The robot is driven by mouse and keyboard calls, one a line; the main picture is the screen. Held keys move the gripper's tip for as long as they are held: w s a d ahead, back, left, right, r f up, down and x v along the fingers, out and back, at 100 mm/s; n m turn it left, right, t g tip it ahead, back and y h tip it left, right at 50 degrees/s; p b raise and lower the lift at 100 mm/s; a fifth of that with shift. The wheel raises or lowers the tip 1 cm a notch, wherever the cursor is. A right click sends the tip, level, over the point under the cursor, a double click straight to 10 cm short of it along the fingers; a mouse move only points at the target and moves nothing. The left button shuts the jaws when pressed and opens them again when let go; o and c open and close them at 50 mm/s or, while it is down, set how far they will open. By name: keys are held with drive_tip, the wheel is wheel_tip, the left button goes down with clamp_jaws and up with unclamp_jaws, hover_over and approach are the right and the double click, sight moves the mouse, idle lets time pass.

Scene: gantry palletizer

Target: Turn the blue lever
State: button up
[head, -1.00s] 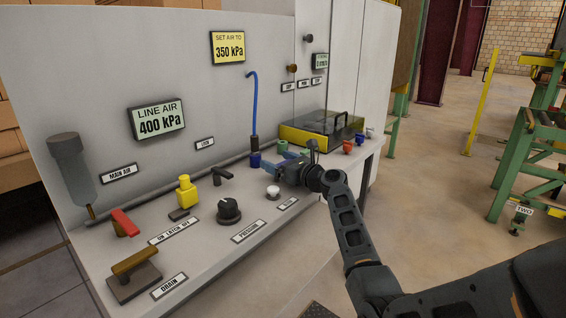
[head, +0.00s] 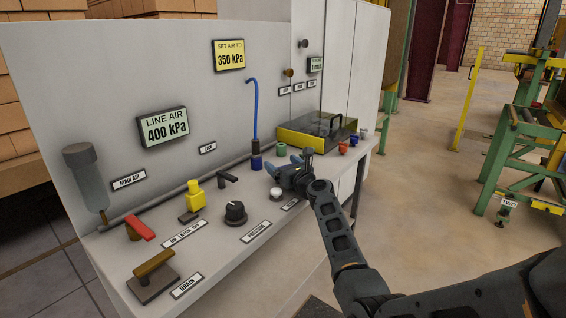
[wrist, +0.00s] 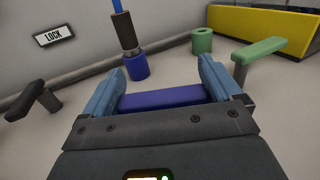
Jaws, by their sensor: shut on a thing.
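The blue lever (wrist: 160,97) is a dark blue bar lying across between my gripper's two pale blue fingers in the wrist view. My gripper (wrist: 161,75) is shut on it, one finger at each side. The lever's pivot is hidden behind the gripper. In the head view my gripper (head: 284,165) is low over the bench shelf, and it hides most of the lever. Just beyond the left finger stands a blue fitting (wrist: 137,67) with a dark collar and a blue hose, apart from the finger; it also shows in the head view (head: 256,162).
A green lever (wrist: 258,55) and green cylinder (wrist: 202,40) stand close on the right. A black lever (wrist: 35,100) is on the left, below the LOCK label. A white button (head: 276,192) and black knob (head: 235,212) are nearer. A yellow-edged case (head: 310,137) sits behind.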

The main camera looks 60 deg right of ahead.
drive_tip(key=o, duration=1.2)
drive_tip(key=shift+p+v, duration=0.5)
drive_tip(key=shift+v, duration=3.45)
